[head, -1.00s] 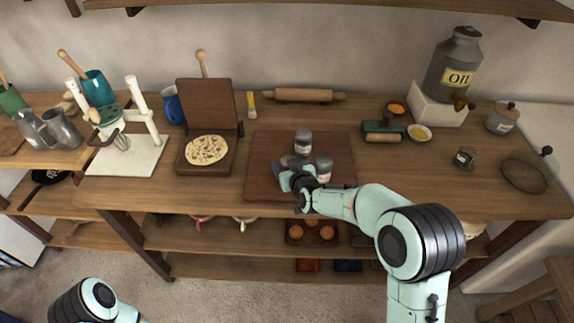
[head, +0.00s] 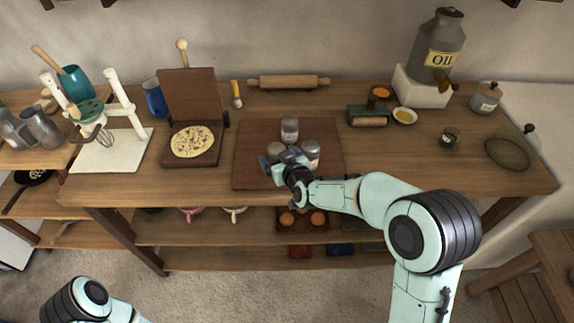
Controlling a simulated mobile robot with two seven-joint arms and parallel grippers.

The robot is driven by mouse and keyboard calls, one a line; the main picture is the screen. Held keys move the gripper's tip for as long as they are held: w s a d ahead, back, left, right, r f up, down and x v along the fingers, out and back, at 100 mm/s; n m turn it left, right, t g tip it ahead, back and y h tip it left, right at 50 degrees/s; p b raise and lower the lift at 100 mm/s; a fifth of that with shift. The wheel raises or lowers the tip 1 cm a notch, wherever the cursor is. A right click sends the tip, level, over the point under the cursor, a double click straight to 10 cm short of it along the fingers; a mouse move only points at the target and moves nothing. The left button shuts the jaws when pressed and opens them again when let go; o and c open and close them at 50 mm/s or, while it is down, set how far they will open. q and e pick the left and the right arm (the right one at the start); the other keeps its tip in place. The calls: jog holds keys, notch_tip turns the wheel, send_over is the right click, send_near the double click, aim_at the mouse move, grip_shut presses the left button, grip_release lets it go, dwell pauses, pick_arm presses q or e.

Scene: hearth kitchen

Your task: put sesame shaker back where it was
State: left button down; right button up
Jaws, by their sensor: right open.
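Three small shakers with grey lids are grouped on the brown wooden board (head: 248,165): a back shaker (head: 289,130), a right shaker (head: 311,153) and a left shaker (head: 275,149). Their labels are too small to read, so I cannot tell which is the sesame shaker. My right gripper (head: 280,159) is open, just in front of the left shaker and low over the board. It hides the lower part of that shaker; I cannot tell whether it touches it. My left gripper is out of view; only part of my left arm shows at the lower left.
A wooden press with flatbread (head: 192,142) stands left of the board. A rolling pin (head: 288,82) lies behind it. The table between board and jar is mostly clear.

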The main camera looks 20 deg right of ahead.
jog(key=a+v, duration=0.1)
jog(key=v, duration=0.7)
jog(key=shift+s+d, duration=0.2)
jog(key=shift+d, duration=0.25)
